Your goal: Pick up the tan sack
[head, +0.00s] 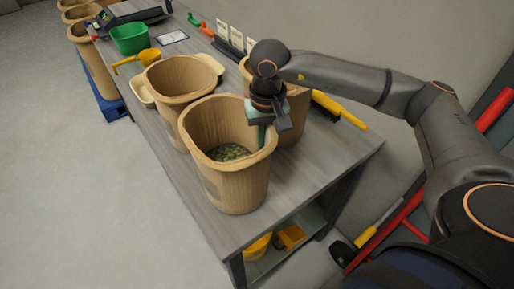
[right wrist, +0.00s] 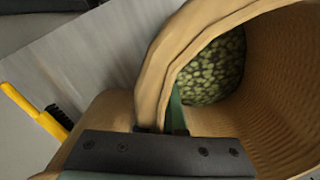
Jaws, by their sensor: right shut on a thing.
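The nearest tan sack (head: 232,185) stands upright and open-topped near the front end of the workbench. Green lumpy contents (head: 228,152) lie in its bottom. My right gripper (head: 263,135) comes down from above and is shut on the sack's right rim. In the right wrist view the sack's inner wall (right wrist: 285,75) fills the right side, and the gripper's fingers (right wrist: 172,122) straddle the rim, one inside the sack above the green contents (right wrist: 213,68). I cannot tell whether the sack is off the bench. My left gripper is not in view.
Other tan sacks stand close by, one behind left (head: 172,85) and one behind my gripper (head: 292,128). A yellow-handled brush (head: 340,110) lies to the right. A green bucket (head: 130,38) and yellow scoop (head: 138,60) sit farther back. The bench's front corner (head: 235,245) is clear.

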